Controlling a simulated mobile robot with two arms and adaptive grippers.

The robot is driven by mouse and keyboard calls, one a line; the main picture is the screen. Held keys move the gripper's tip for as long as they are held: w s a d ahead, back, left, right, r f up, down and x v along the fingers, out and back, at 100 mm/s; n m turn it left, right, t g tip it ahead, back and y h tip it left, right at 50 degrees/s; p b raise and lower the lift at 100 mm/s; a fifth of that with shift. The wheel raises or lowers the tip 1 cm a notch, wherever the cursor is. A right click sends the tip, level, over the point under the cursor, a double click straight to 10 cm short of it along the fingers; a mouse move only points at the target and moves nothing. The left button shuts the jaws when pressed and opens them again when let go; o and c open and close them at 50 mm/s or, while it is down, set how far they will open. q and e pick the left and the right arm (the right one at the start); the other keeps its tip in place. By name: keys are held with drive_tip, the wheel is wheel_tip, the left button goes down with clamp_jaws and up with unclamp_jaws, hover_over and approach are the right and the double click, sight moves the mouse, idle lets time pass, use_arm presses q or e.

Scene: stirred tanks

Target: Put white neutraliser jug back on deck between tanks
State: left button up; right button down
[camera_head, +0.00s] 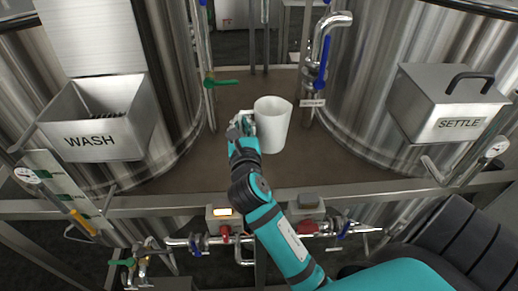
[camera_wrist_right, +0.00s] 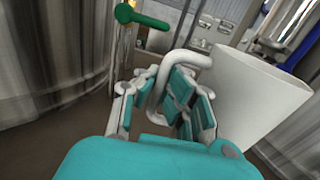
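The white neutraliser jug (camera_head: 272,122) is upright on the brown deck (camera_head: 190,172) between the two steel tanks; whether its base touches the deck is hard to tell. My right gripper (camera_head: 241,127) is at the jug's left side, where its handle is. In the right wrist view the jug's body (camera_wrist_right: 252,92) is at the right. Its white handle (camera_wrist_right: 157,98) lies between the fingers of my right gripper (camera_wrist_right: 160,103), with a gap showing beside it, so the fingers look open around it. My left gripper is not in view.
The WASH tank (camera_head: 180,90) stands left and the SETTLE tank (camera_head: 365,110) right, each with a steel box. A green-handled valve (camera_head: 220,82) and pipe are behind left of the jug; a blue-handled pipe (camera_head: 322,60) is behind right. The front deck is clear.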

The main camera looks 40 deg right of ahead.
drive_tip(key=f, duration=0.2)
drive_tip(key=f+b, duration=0.1)
drive_tip(key=f, duration=0.2)
drive_tip(key=s+f+b, duration=0.1)
drive_tip(key=f, duration=0.2)
drive_tip(key=shift+a+f, duration=0.2)
drive_tip(key=shift+a, duration=0.1)
drive_tip(key=shift+f, duration=0.25)
drive_tip(key=c, duration=1.5)
unclamp_jaws()
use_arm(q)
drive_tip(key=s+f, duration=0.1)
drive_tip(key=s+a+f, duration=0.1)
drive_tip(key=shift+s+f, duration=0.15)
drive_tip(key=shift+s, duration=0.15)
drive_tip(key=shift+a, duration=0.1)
use_arm(e)
drive_tip(key=shift+r, duration=0.1)
